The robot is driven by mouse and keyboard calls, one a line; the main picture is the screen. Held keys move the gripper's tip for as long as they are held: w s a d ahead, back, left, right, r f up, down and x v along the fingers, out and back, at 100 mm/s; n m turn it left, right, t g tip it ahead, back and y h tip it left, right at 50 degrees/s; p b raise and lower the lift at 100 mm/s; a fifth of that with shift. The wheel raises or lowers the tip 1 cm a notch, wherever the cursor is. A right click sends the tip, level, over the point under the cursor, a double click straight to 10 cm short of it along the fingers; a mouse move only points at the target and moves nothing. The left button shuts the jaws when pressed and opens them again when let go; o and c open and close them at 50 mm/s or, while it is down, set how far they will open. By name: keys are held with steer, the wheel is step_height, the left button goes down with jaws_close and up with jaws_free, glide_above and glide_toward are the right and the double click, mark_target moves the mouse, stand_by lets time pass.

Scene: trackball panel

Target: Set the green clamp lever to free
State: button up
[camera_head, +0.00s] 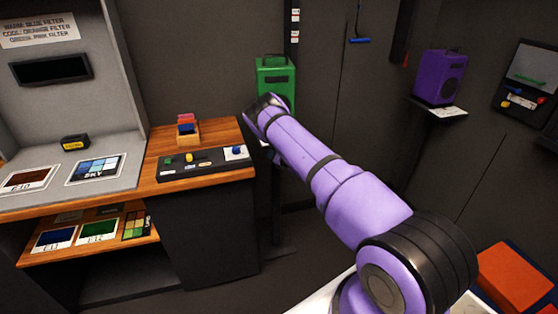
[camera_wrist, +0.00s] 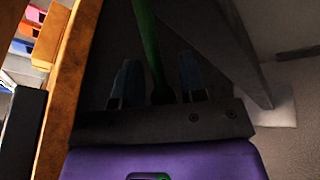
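A long green bar (camera_wrist: 148,40), which looks like the green clamp lever, runs down from the top edge in the wrist view. Its dark lower end (camera_wrist: 160,94) lies between the two blue-grey fingers of my gripper (camera_wrist: 158,82). The fingers stand apart, with a dark gap on both sides of the bar; I cannot tell its depth relative to them. In the head view my gripper and the lever are hidden behind my purple arm. A green speaker box (camera_head: 274,78) on a dark stand shows just beyond my wrist.
The wooden desk (camera_head: 210,132) stands left of my wrist; its edge (camera_wrist: 68,75) runs close beside my gripper. A dark panel with coloured knobs (camera_head: 203,161) lies on it. A purple speaker (camera_head: 440,77) sits on a right wall shelf. A wall panel (camera_head: 525,83) hangs at far right.

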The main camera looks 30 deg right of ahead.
steer(key=f+v, duration=0.2)
steer(key=v, duration=1)
steer(key=shift+s+f, duration=0.3)
steer(key=shift+s, duration=0.35)
